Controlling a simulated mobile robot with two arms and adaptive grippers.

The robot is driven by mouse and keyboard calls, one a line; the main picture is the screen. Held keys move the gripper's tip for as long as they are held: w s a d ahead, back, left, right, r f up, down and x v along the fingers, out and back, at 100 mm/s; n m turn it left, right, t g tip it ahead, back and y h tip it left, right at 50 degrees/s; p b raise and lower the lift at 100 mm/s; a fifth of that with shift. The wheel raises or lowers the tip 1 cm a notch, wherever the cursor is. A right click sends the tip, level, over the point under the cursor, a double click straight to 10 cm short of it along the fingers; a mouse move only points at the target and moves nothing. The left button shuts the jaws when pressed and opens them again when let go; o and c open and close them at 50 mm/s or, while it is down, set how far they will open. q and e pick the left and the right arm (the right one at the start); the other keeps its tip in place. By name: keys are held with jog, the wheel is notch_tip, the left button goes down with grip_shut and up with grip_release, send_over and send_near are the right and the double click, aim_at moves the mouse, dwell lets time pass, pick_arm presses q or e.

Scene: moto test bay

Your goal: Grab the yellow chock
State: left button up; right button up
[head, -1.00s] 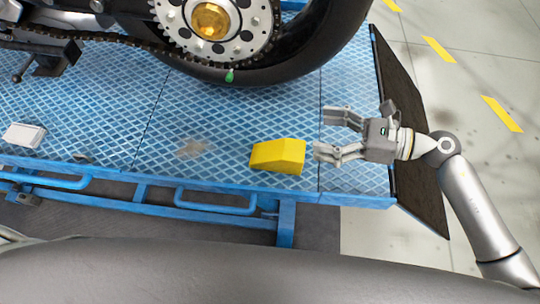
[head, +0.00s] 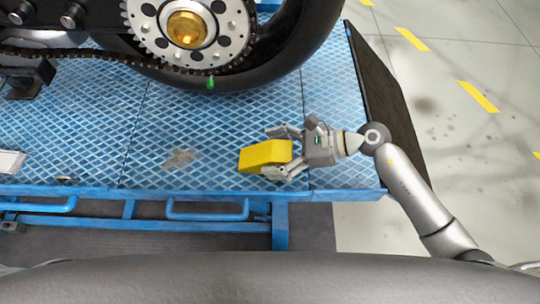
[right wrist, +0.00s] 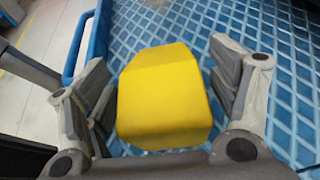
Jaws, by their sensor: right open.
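The yellow chock (head: 262,156) lies on the blue textured platform (head: 215,120), near its front edge. My right gripper (head: 280,152) reaches in from the right, its open fingers on either side of the chock's right end. In the right wrist view the chock (right wrist: 163,95) sits between the two open fingers (right wrist: 160,100), with a visible gap on each side. My left gripper is not in view.
A motorcycle rear wheel (head: 285,55) with sprocket and chain stands on the platform behind the chock. A white block (head: 10,162) lies at the far left. Blue rails (head: 205,212) run along the front edge. A dark ramp plate (head: 385,100) is at the right.

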jog(key=shift+a+f, duration=0.2)
jog(key=shift+a, duration=0.35)
jog(key=c, duration=1.2)
jog(key=shift+c, duration=0.2)
jog(key=shift+r, duration=0.2)
